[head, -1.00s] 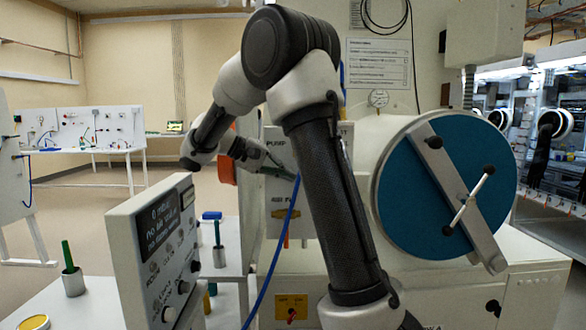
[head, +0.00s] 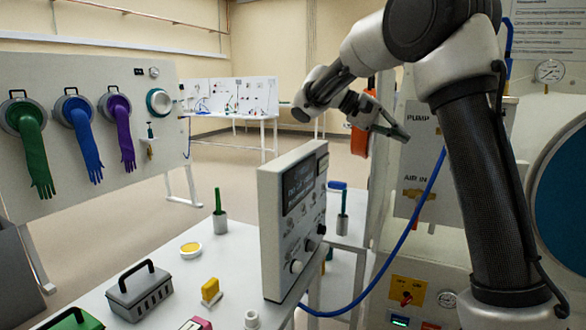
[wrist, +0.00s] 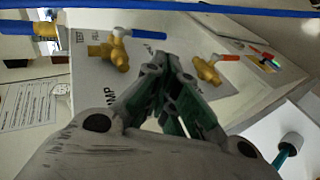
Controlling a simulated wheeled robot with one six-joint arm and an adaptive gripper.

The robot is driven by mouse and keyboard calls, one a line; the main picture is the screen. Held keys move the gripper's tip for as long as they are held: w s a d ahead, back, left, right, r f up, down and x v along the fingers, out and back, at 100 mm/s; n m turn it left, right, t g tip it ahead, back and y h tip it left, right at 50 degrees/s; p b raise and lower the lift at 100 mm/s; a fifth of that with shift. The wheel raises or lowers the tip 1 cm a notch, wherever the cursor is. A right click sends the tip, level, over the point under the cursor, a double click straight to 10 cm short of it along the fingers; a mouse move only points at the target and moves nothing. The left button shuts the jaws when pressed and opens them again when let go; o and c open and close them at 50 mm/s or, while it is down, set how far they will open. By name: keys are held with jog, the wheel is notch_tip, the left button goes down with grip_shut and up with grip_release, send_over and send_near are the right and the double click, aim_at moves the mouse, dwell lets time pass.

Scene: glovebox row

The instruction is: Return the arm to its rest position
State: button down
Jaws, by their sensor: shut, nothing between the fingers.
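My arm stands at the right of the head view, elbow high and forearm bent down to the left. My gripper (head: 396,132) hangs in front of the pump panel (head: 418,160), by its upper left part. In the wrist view the dark fingers of my gripper (wrist: 165,65) come together at the tips, with nothing between them. I cannot tell from these views whether the fingers touch the panel.
A grey control box (head: 290,220) stands on the white bench (head: 150,270) left of my arm. A blue hose (head: 400,235) curves between the box and the panel. A toolbox (head: 140,290) and small items lie on the bench. Gloves hang on a left wall panel (head: 85,90).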

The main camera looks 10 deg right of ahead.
jog(key=s+a+f+n+t+y, duration=0.25)
jog(key=s+f+n+y, duration=0.45)
jog(key=f, duration=0.5)
jog(key=s+m+t+y, duration=0.1)
jog(key=s+t+y, duration=0.3)
jog(key=s, duration=1.6)
jog(key=shift+a+m+t, duration=0.4)
jog(key=shift+t, duration=0.75)
